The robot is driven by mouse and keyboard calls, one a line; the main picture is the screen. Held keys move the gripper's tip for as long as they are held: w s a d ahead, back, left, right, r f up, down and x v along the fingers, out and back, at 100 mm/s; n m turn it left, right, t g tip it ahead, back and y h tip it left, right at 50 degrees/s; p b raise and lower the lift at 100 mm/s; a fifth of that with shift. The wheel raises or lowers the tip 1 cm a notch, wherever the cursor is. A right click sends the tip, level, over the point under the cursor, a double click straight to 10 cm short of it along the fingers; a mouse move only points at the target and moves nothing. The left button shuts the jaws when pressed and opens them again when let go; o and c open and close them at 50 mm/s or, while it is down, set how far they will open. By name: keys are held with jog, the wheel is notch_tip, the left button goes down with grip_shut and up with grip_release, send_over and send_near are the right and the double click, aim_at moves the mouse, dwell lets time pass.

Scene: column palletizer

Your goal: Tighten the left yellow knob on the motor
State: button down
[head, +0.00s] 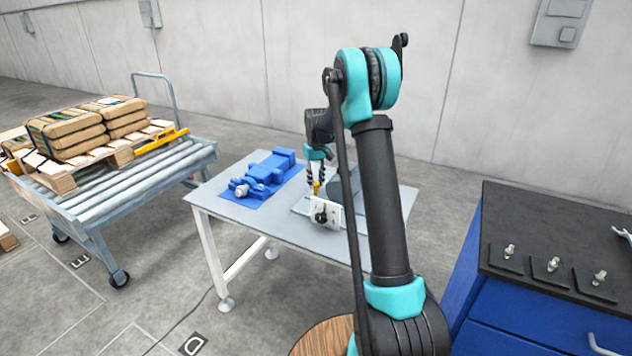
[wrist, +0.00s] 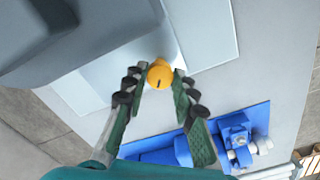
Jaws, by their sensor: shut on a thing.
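A yellow knob (wrist: 159,74) sits between the two fingertips of my gripper (wrist: 158,84) in the wrist view, with a fingertip close against each side. My gripper (head: 316,182) points down onto the same knob (head: 316,188) in the head view. The knob is at the motor's left side. The dark grey motor (head: 342,196) stands on a plate on the table and is mostly hidden behind my arm. Its pale front face with a dark shaft (head: 322,216) shows. In the wrist view the motor body (wrist: 85,40) fills the upper left. No second knob is visible.
The grey table (head: 270,222) also holds a blue machine (head: 264,176) on a blue mat, left of the motor. A roller cart with a pallet of sacks (head: 75,130) stands farther left. A blue cabinet (head: 520,310) with small fittings on top is at the right.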

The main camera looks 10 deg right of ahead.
aim_at(316, 183)
jog(key=m, duration=0.5)
jog(key=shift+m, duration=2.5)
jog(key=c, duration=1.2)
grip_release()
notch_tip(316, 183, up, 12)
